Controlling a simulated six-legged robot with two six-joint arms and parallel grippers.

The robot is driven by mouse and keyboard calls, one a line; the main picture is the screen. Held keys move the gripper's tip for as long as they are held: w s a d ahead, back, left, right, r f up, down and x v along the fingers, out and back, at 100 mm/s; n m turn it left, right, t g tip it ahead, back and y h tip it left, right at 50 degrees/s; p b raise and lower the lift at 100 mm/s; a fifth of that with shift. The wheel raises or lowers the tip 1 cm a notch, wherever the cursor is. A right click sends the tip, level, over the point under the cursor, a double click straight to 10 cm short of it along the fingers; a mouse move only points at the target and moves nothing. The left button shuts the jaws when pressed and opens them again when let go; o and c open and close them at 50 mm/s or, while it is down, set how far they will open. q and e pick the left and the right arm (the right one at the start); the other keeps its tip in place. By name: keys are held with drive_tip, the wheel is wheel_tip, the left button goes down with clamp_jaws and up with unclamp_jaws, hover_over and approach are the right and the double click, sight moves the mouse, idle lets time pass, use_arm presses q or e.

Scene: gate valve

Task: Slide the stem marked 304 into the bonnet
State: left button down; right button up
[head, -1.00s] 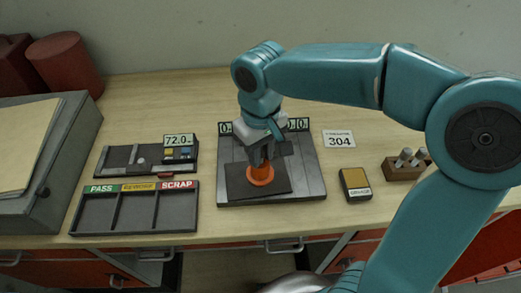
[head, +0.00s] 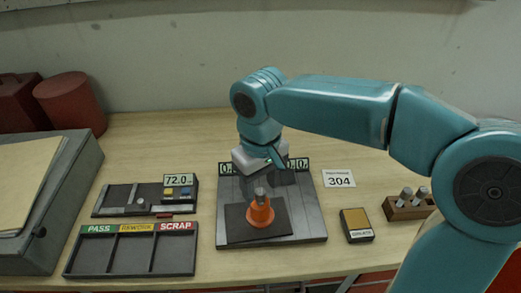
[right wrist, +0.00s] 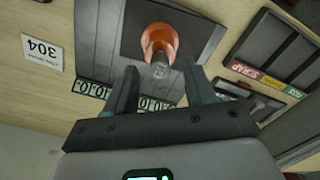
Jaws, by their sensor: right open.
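The orange bonnet (head: 261,217) stands upright on a dark plate on the grey fixture, and it also shows in the right wrist view (right wrist: 160,39). A grey metal stem (head: 261,194) stands in its top, its upper end sticking out; that end also shows in the right wrist view (right wrist: 159,70). No number on the stem can be read. My right gripper (head: 266,177) is just above and behind the stem, open and empty. In the right wrist view its two fingers (right wrist: 160,82) are spread, with clear gaps to the stem. My left gripper is out of view.
A card printed 304 (head: 339,179) lies right of the fixture (head: 310,228). A wooden block (head: 409,211) holds grey stems. A yellow-topped box (head: 356,225) stands nearer. Left are a PASS/REWORK/SCRAP tray (head: 130,254) and a gauge reading 72.0 (head: 178,181).

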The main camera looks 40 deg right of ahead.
wheel_tip(320, 180, up, 13)
drive_tip(key=p, duration=0.1)
drive_tip(key=shift+f, duration=0.15)
drive_tip(key=shift+s, duration=0.15)
idle(0.4)
